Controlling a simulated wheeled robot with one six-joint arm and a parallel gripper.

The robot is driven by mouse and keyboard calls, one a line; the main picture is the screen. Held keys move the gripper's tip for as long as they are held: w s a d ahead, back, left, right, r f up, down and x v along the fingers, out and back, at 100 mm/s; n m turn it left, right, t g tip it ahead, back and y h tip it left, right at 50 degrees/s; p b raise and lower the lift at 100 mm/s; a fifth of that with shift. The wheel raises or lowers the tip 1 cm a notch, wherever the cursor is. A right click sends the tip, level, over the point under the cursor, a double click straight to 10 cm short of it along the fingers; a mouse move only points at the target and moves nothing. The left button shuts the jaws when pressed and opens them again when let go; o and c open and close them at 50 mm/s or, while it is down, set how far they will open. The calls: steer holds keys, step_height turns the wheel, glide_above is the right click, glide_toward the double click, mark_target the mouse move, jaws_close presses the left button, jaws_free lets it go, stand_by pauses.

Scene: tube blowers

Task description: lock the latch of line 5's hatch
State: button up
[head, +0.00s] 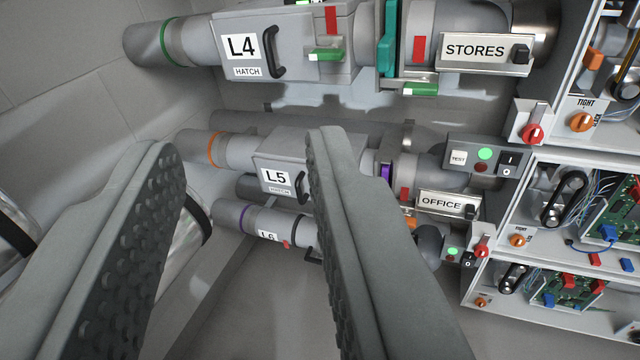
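Line 5's hatch (268,155) is a grey box on a pipe, labelled L5 HATCH (279,181), in the middle of the head view. Its black handle shows beside the label, partly behind my right finger. The hatch's latch is not visible; the right part of the hatch is hidden by that finger. My gripper (240,147) is open. Its two padded fingers stand wide apart in front of the pipes, with nothing between them that I can tell is held. Whether a finger touches the hatch cannot be told.
Line 4's hatch (290,45), with a green latch handle (325,54), is above. Line 6's pipe (268,219) is below. An OFFICE sign (447,205), a TEST button box (485,156) and open panels with circuit boards (620,205) stand at right. A grey wall is at left.

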steer(key=w+a+f+m+h, duration=0.2)
steer(key=w+f+m+h, duration=0.1)
steer(key=w+f, duration=1.5)
steer(key=w+f+m+g+h, duration=0.1)
steer(key=w+f+h, duration=0.2)
steer(key=f, duration=0.7)
steer(key=w+f+m+g+h, duration=0.1)
steer(key=w+f+h, duration=0.25)
steer(key=f, duration=0.75)
steer(key=x, duration=1.7)
steer(key=shift+w+y, duration=0.25)
steer(key=shift+y, duration=0.1)
steer(key=shift+f, duration=0.1)
steer(key=shift+c, duration=0.2)
jaws_close()
